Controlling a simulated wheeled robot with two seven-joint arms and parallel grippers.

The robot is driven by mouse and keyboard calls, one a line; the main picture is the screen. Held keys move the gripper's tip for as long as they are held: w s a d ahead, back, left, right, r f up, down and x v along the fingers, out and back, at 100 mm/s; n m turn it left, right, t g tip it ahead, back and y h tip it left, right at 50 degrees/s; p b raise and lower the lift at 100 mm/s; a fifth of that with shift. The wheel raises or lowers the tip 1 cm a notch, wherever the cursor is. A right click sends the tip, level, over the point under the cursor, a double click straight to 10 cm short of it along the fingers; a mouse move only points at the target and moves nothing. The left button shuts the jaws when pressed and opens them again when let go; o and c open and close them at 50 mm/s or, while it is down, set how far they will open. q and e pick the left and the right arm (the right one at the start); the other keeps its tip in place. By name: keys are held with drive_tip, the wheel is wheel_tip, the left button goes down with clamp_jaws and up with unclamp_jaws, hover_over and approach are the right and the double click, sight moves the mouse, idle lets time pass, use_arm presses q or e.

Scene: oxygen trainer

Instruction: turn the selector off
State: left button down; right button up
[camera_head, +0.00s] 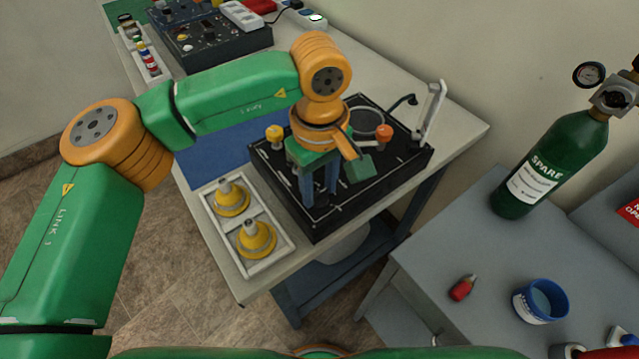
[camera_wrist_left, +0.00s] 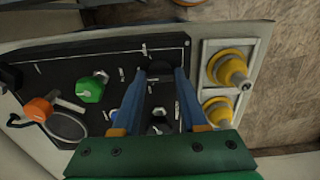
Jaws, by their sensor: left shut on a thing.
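The black trainer panel (camera_head: 285,197) lies on the table, with white markings, an orange knob (camera_head: 384,132) and a yellow knob (camera_head: 274,133). My left gripper (camera_head: 318,200) points down over its near part. In the left wrist view, the blue fingers (camera_wrist_left: 160,75) reach the panel (camera_wrist_left: 60,67) and are shut on a dark knob-like part between their tips. I cannot read its setting or tell for sure that it is the selector. A green knob (camera_wrist_left: 91,87) and the orange knob (camera_wrist_left: 38,109) stand clear to the left there. My right gripper is not in view.
A white tray (camera_head: 283,262) with two yellow cone-shaped pieces (camera_head: 231,198) sits beside the panel. A grey stand (camera_head: 432,115) rises at its far right. A green SPARE cylinder (camera_head: 548,165) and a blue tub (camera_head: 540,300) stand on the grey side table (camera_head: 420,262).

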use_arm(q)
drive_tip(key=n+b, duration=0.1)
drive_tip(key=n, duration=0.1)
drive_tip(key=shift+f+n, duration=0.15)
drive_tip(key=shift+n, duration=0.15)
drive_tip(key=n+b, duration=0.1)
drive_tip(key=n, duration=0.1)
drive_tip(key=shift+n, duration=0.3)
drive_tip(key=n+b, duration=0.1)
drive_tip(key=n, duration=0.2)
drive_tip(key=shift+w+n+b, duration=0.1)
drive_tip(key=shift+n+b, duration=0.5)
drive_tip(key=shift+n, duration=1.1)
drive_tip(key=shift+r, duration=0.2)
drive_tip(key=shift+c, duration=2.2)
unclamp_jaws()
